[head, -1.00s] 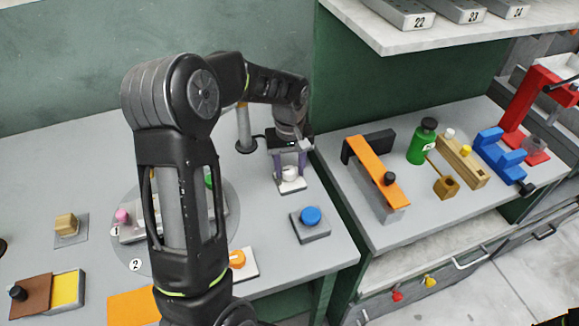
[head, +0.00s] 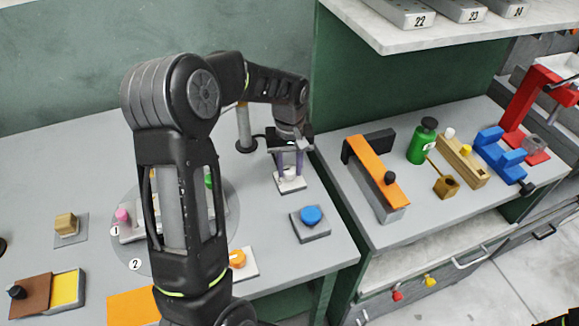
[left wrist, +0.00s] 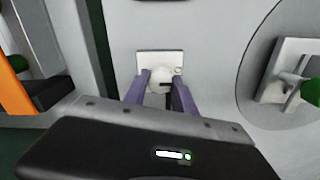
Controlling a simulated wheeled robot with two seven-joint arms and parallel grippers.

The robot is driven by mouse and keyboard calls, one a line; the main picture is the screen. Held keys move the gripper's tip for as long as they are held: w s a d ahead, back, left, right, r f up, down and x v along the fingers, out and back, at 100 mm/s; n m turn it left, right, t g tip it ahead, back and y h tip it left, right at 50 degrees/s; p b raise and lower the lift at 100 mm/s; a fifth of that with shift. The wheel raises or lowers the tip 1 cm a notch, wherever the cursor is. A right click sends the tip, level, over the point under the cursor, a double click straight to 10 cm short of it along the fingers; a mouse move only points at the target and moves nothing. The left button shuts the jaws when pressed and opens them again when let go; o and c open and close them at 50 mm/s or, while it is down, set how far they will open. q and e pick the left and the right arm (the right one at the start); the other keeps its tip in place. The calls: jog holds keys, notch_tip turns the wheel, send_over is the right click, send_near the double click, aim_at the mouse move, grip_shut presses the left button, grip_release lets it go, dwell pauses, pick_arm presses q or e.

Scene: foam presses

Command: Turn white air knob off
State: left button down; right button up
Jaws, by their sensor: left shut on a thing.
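The white air knob (left wrist: 160,80) sits on a small white plate (left wrist: 145,60) on the grey table, and the plate also shows in the head view (head: 291,187). My left gripper (head: 290,172) reaches down from above with its purple fingers on either side of the knob. In the left wrist view the fingers (left wrist: 160,92) are shut on the knob, with a dark mark showing between them. The knob is mostly hidden by the fingers in the head view.
A blue button on a grey block (head: 311,216) stands just in front. An orange knob (head: 237,259) is nearer. A round disc (head: 135,264) with a green-knobbed part lies to the left. The orange press (head: 375,172) and green bottle (head: 423,142) stand on the right bench.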

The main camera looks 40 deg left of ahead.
pick_arm(q)
jog(key=m+b, duration=0.1)
jog(key=m, duration=0.2)
jog(key=shift+m, duration=0.4)
jog(key=m, duration=0.4)
jog(key=shift+m+b, duration=0.3)
jog(key=shift+b, duration=0.05)
jog(key=m, duration=0.4)
jog(key=shift+m, duration=0.3)
jog(key=m, duration=0.4)
jog(key=shift+m, duration=0.3)
jog(key=c, duration=1)
grip_release()
